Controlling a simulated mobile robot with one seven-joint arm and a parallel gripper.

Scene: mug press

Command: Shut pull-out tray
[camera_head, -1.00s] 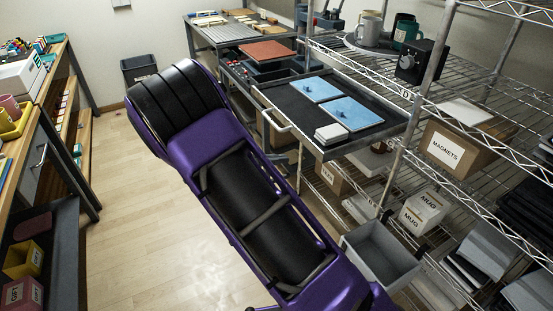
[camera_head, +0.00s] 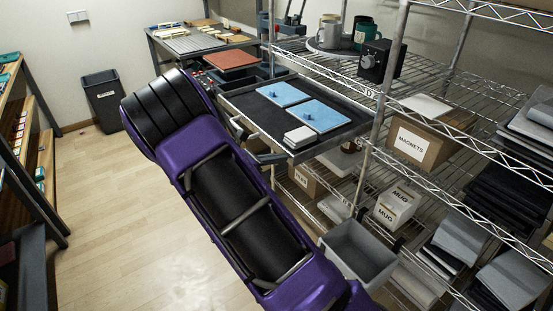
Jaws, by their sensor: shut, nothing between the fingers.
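The pull-out tray (camera_head: 335,142) is a dark, flat tray with a grey metal rim, on the left side of the wire rack. It stands out from the rack toward the aisle. Two blue panels (camera_head: 284,94) (camera_head: 319,115) with small knobs and a small white stack (camera_head: 299,137) lie on it. A light bar handle (camera_head: 236,127) is on its front edge, partly hidden by my purple and black arm. My arm crosses the middle of the view in front of the tray's left end. My gripper cannot be seen.
A grey open bin (camera_head: 360,252) hangs low on the rack, near my arm. Mugs (camera_head: 330,30) and a black box (camera_head: 381,61) stand on the shelf right of the tray. A black waste bin (camera_head: 103,100) stands at the back.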

